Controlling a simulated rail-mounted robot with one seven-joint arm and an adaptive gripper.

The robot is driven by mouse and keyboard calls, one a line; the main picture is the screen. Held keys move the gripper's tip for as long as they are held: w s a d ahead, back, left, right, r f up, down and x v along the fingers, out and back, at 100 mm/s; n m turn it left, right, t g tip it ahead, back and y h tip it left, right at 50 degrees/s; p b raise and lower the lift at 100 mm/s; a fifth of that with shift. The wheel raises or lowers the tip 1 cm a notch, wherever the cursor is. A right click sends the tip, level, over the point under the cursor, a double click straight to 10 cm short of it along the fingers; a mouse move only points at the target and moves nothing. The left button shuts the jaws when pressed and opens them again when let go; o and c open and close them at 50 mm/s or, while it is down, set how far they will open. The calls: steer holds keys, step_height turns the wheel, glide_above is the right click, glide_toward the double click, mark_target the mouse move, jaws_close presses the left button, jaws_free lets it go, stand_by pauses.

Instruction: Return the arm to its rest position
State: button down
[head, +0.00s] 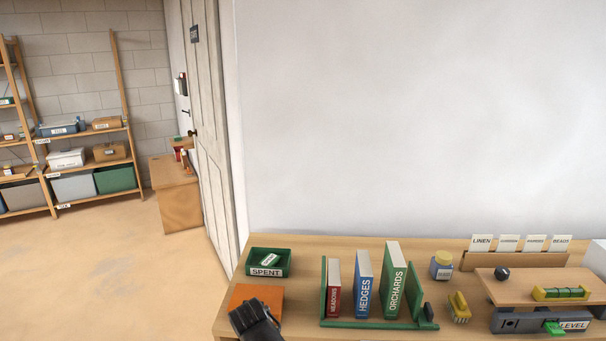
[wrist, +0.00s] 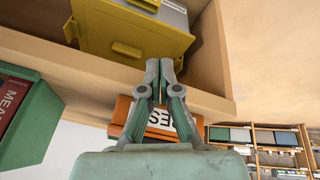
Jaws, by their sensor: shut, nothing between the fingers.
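My gripper (wrist: 160,68) is in the middle of the wrist view, its two grey fingers close together with nothing between them. A dark part of my arm or gripper shows at the bottom of the head view, in front of an orange flat-topped item (head: 257,294) on the wooden table (head: 345,246). In the wrist view, an orange box (wrist: 124,108) with a partly hidden label is behind the fingers. A yellow bin (wrist: 130,32) in a wooden compartment is beyond the fingertips.
A green tray marked SPENT (head: 268,262) stands behind the orange item. A green rack (head: 375,323) with several upright books is to the right. A jar (head: 441,265), a yellow brush (head: 459,308) and a wooden platform (head: 535,284) stand farther right. Open floor (head: 120,265) lies left.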

steer(key=s+d+f+g, duration=0.2)
steer(key=s+d+f, duration=0.25)
steer(key=f, duration=0.35)
steer(key=s+d+f+g, duration=0.2)
steer(key=s+d+f, duration=0.1)
steer(key=d+f, duration=0.4)
steer(key=s+d+f+g, duration=0.2)
steer(key=s+d+f, duration=0.25)
steer(key=f, duration=0.55)
steer(key=s+d+f+m+g, duration=0.1)
steer(key=s+d+f, duration=0.3)
steer(key=s, duration=0.3)
steer(key=s+d+f+m+g, duration=0.1)
steer(key=s+d+f+g, duration=0.1)
steer(key=s, duration=0.6)
steer(key=s+d+f+m+g, duration=0.2)
steer(key=s+d+f, duration=0.3)
steer(key=s+f, duration=0.1)
steer(key=shift+s+d+f, duration=0.3)
steer(key=shift+s, duration=0.6)
